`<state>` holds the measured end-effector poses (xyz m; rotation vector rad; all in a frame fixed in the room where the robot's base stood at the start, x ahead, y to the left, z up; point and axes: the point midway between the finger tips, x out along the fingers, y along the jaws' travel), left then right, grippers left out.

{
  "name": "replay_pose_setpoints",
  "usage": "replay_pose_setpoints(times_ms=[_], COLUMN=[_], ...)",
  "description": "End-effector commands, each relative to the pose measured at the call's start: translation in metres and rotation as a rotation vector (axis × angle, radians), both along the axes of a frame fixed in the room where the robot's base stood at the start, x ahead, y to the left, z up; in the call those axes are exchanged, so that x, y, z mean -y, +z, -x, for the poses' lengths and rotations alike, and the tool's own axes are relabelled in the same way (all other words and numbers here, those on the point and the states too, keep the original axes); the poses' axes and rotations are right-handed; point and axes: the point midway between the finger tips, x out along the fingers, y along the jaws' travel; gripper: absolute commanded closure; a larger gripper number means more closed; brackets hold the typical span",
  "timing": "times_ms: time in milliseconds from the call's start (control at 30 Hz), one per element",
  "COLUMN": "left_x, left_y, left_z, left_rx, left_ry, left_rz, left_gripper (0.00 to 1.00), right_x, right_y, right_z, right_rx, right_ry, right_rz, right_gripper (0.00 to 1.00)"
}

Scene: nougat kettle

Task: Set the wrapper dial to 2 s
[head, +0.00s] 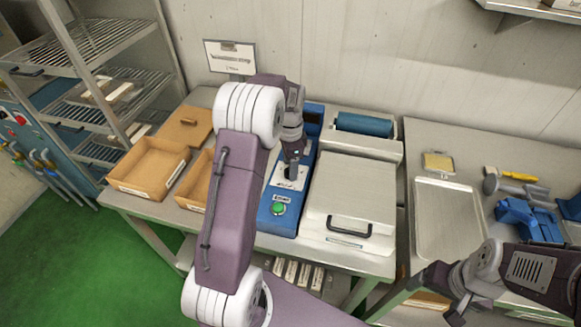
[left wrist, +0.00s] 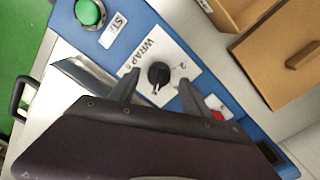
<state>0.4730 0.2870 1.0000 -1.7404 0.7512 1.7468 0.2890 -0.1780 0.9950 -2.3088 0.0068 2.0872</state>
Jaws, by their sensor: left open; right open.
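The wrapper dial (left wrist: 158,75) is a black round knob on a white label plate (left wrist: 180,58) printed "WRAP" and "2". A pale mark shows on its edge nearest my gripper; its exact setting is too small to read. My left gripper (head: 293,172) is over the plate on the blue control panel (head: 277,222), and hides the dial in the head view. In the left wrist view its open fingers stand on either side of the dial; whether they touch it I cannot tell. My right gripper (head: 452,292) is open and empty at lower right.
A green button (head: 278,208) sits on the panel's front end, and a red part (left wrist: 217,115) lies past the dial. A white lidded machine (head: 350,195) with a black handle stands right of the panel. Cardboard boxes (head: 148,165) are at left, a metal tray (head: 448,215) at right.

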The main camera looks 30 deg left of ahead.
Motion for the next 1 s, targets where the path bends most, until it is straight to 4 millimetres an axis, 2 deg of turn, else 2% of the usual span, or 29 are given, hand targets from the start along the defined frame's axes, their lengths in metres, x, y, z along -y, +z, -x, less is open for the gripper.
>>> replay_pose_setpoints(times_ms=[133, 367, 400, 567, 600, 1000], left_x=[0.0001, 0.0001, 0.0001, 0.0000, -0.0001, -0.0003], left_y=[-0.0120, -0.0138, -0.0137, -0.0135, -0.0133, -0.0109], left_z=[0.0000, 0.0000, 0.0000, -0.0001, -0.0002, -0.0005], left_rx=[0.001, 0.001, 0.001, 0.001, 0.001, 0.002], left_ry=[0.000, 0.000, 0.000, 0.000, 0.000, 0.085], left_rz=[-0.001, 0.000, 0.000, 0.000, 0.000, -0.001], left_gripper=[0.44, 0.44, 0.50, 0.94, 1.00, 1.00], right_x=[0.0000, 0.0000, 0.0000, 0.0000, 0.0000, 0.0001], right_y=[0.0008, 0.0007, 0.0007, 0.0007, 0.0007, 0.0085], right_z=[0.0001, 0.0001, 0.0001, 0.0001, 0.0001, 0.0001], right_rx=[0.000, 0.000, 0.000, 0.000, 0.000, 0.000], right_ry=[0.000, 0.000, 0.000, 0.000, 0.000, 0.000], right_rz=[0.000, 0.000, 0.000, 0.000, 0.000, 0.000], right_gripper=[0.17, 0.17, 0.17, 0.17, 0.17, 0.17])
